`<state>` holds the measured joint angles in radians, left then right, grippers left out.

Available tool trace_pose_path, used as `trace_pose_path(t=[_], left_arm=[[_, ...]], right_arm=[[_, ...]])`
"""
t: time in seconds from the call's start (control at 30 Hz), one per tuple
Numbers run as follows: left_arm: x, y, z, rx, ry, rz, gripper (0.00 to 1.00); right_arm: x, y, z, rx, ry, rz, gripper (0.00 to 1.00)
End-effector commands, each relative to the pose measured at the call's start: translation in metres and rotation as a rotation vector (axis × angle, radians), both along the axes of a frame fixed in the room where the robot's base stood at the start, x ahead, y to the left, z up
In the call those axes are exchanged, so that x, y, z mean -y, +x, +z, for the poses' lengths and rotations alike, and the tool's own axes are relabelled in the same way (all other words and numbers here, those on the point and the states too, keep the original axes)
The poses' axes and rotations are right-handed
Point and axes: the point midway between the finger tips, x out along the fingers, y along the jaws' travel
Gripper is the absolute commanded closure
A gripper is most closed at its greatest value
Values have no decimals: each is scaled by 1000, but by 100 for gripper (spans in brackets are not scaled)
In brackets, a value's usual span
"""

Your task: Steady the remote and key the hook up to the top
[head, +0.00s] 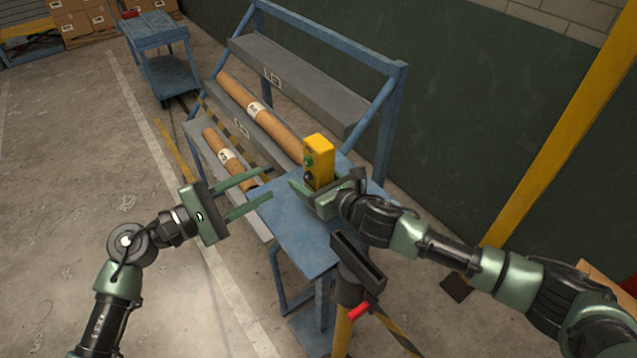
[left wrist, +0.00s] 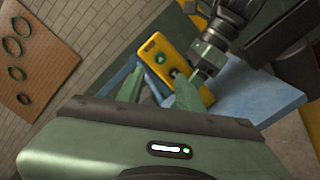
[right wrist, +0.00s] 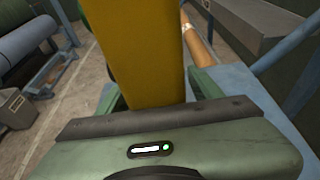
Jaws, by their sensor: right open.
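The yellow remote (head: 321,148) stands upright on the blue table (head: 300,235), with a green button and a dark button on one face. It also shows in the left wrist view (left wrist: 152,45). My right gripper (head: 328,186) is open, with its fingers on either side of the remote's lower part; the right wrist view shows the remote (right wrist: 138,45) between them. I cannot tell whether they touch it. My left gripper (head: 264,184) is open and empty, left of the remote, its fingers pointing toward it with a gap. I see no hook in any view.
A blue rack with grey shelves (head: 300,88) holding brown tubes (head: 262,118) stands behind the table. A black holder with a red handle (head: 358,312) is at the table's front. A yellow post (head: 560,130) rises at right. Floor at left is clear; a blue cart (head: 160,40) stands beyond.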

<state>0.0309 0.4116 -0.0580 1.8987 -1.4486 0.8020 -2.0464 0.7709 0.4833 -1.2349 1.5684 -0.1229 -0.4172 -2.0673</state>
Motion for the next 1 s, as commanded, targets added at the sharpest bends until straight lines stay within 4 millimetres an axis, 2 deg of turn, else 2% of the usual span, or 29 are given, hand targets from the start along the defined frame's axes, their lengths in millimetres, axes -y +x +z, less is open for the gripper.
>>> trace_pose_path(t=[0.27,0.5,0.57,0.6,0.7,1.0], left_arm=[[0,0,0,0,0,0,64],[0,0,0,0,0,0,64],[0,0,0,0,0,0,64],[0,0,0,0,0,0,75],[0,0,0,0,0,0,100],[0,0,0,0,0,0,100]], right_arm=[[-1,1,0,1,1,0,35],[-1,1,0,0,0,0,100],[-1,1,0,0,0,0,100],[-1,1,0,0,0,0,100],[-1,1,0,0,0,0,100],[0,1,0,0,0,0,100]])
